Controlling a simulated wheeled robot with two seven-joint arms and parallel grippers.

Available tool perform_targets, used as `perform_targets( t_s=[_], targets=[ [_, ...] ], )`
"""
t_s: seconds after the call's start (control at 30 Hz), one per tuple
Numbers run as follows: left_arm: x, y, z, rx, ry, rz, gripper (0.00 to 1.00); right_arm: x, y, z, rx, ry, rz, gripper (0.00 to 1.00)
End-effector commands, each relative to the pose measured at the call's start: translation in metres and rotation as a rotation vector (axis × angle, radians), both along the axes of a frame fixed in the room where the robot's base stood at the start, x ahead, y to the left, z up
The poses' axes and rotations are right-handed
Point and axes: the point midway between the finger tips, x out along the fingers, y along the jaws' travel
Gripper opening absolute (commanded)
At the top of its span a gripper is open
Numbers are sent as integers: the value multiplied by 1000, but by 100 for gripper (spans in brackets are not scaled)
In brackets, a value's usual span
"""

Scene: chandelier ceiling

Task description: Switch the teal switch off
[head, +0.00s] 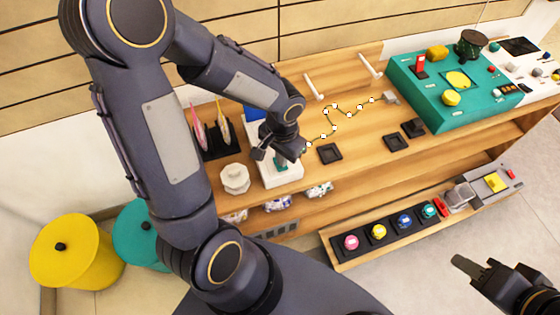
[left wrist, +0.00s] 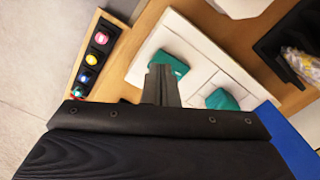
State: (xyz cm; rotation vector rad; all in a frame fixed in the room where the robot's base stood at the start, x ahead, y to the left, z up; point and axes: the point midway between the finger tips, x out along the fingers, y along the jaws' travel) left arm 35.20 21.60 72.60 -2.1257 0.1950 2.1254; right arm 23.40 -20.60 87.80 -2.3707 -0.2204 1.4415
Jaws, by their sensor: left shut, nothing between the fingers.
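A white switch panel (head: 289,178) stands on the wooden bench below my left gripper in the head view. Teal parts show on its top, one (head: 281,163) just below the fingers. In the left wrist view the white panel (left wrist: 215,57) carries two teal pieces, one (left wrist: 171,62) by the fingertips and one (left wrist: 222,99) to the lower right. My left gripper (head: 279,151) is shut and empty, over the panel; its fingers also show in the left wrist view (left wrist: 161,72). Contact cannot be told. My right gripper (head: 474,268) is at the lower right, away from the bench.
A teal control box (head: 440,113) stands right on the bench. A white knobbed piece (head: 235,179) and a dark rack (head: 215,140) are left of the panel. Several coloured buttons (head: 379,231) line the lower shelf. Black square pads (head: 330,153) lie on the bench.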

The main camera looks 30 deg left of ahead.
Motion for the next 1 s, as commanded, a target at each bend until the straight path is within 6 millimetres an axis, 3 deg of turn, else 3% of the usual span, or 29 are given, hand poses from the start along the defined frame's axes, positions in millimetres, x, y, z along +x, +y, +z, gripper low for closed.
perform_targets(
  t_s=[1.0],
  targets=[
    [0,0,-16,0,0,0,0,0,0,-15,0,0,0,36]
  ],
)
